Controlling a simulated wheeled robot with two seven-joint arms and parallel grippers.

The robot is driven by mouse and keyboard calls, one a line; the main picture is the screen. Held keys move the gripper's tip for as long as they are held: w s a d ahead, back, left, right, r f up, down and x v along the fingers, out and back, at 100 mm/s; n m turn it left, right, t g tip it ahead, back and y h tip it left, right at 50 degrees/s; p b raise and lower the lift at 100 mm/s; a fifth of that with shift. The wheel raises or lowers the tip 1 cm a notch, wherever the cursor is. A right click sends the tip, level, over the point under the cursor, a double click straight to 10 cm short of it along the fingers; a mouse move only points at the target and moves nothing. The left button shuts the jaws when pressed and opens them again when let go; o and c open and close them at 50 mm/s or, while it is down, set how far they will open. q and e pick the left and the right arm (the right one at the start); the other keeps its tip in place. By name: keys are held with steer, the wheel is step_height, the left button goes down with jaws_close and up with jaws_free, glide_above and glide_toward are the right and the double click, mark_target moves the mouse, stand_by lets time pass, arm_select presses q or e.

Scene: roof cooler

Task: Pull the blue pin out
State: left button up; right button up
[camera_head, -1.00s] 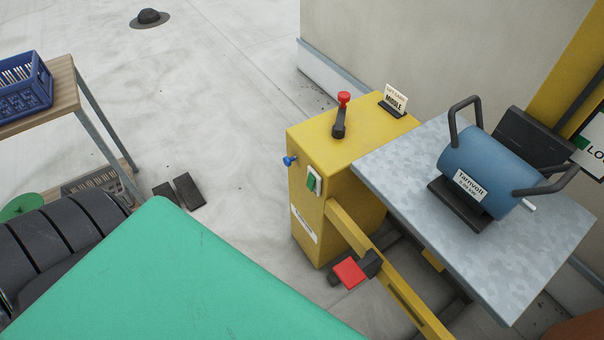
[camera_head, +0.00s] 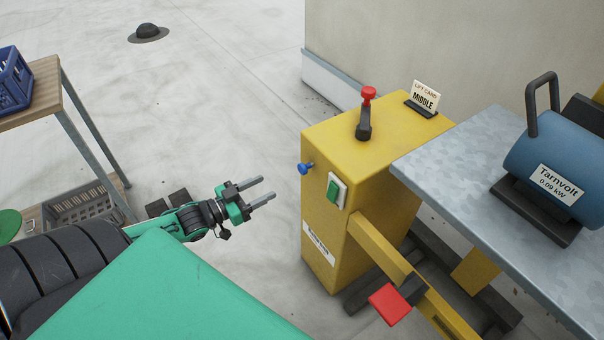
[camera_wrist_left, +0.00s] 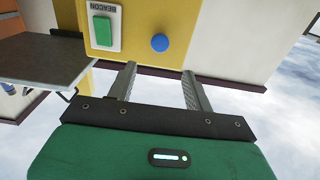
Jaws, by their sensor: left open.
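The blue pin (camera_head: 306,168) sticks out of the left side of the yellow lift housing (camera_head: 345,210), near its top. In the left wrist view the round blue head of the pin (camera_wrist_left: 160,42) shows on the yellow face, beyond my fingertips and roughly between them. My left gripper (camera_head: 268,190) is open and empty, a short way left of the housing and apart from the pin. Its two fingers also show in the left wrist view (camera_wrist_left: 158,72). My right gripper is not in view.
A green switch (camera_head: 336,191) labelled BEACON sits beside the pin. A red-knobbed lever (camera_head: 366,115) and a MIDDLE card (camera_head: 424,97) stand on top. A red pedal (camera_head: 390,304) juts out low. A metal platform (camera_head: 455,165) bears a blue motor (camera_head: 555,150). Floor between gripper and housing is clear.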

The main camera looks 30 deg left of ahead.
mark_target(300, 170)
arm_select(q)
steer(key=b+x, duration=0.1)
steer(key=x, duration=1.2)
steer(key=shift+w+d+b, duration=0.1)
steer(key=shift+w+b, duration=0.2)
steer(key=shift+b, duration=0.1)
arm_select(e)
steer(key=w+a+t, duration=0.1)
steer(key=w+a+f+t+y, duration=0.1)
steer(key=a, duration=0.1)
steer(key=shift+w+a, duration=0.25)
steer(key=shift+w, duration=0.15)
